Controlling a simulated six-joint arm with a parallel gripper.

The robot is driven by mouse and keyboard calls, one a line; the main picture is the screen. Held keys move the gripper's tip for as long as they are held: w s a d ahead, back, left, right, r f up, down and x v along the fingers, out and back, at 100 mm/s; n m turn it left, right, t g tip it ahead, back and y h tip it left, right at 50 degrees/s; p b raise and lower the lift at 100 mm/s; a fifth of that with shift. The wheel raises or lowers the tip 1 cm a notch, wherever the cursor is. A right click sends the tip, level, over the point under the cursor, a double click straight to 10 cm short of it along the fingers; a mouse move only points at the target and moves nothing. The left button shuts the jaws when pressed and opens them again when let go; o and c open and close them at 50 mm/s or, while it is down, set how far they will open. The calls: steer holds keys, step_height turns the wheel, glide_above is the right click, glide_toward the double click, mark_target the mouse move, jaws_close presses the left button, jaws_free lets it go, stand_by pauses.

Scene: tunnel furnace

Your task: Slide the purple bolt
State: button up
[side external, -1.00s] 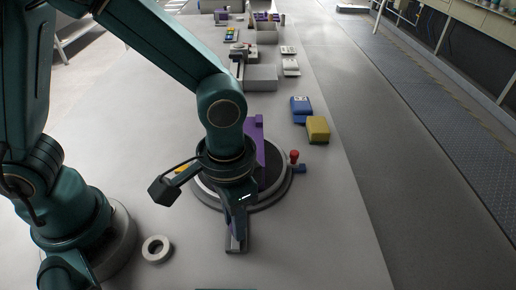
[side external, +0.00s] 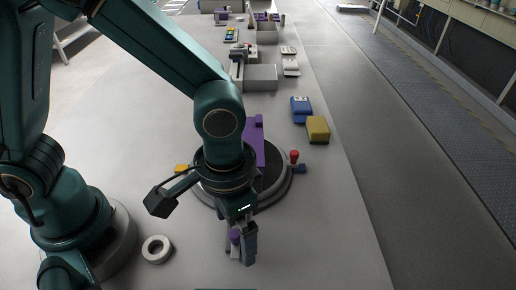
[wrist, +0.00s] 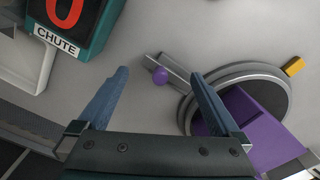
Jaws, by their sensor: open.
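The purple bolt shows as a round purple knob (wrist: 159,76) on a grey metal rail (wrist: 175,70) that runs out from the round turntable. In the side external view the knob (side external: 234,236) shows just left of a finger, at the near edge of the turntable. My gripper (wrist: 160,82) is open and points down there. In the wrist view the knob appears between the two fingertips, with a gap on both sides. I cannot tell whether the fingertips are down to the knob's height. In the side external view my gripper (side external: 243,254) hides part of the rail.
The turntable (side external: 280,190) carries a purple upright piece (side external: 259,145). A red knob (side external: 294,155) and an orange tab (side external: 182,168) sit at its sides. A white ring (side external: 157,249) lies to the left. Yellow (side external: 317,128) and blue (side external: 301,106) blocks stand behind. The table's right side is clear.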

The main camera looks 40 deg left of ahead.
mark_target(235, 234)
steer(key=shift+r, duration=3.5)
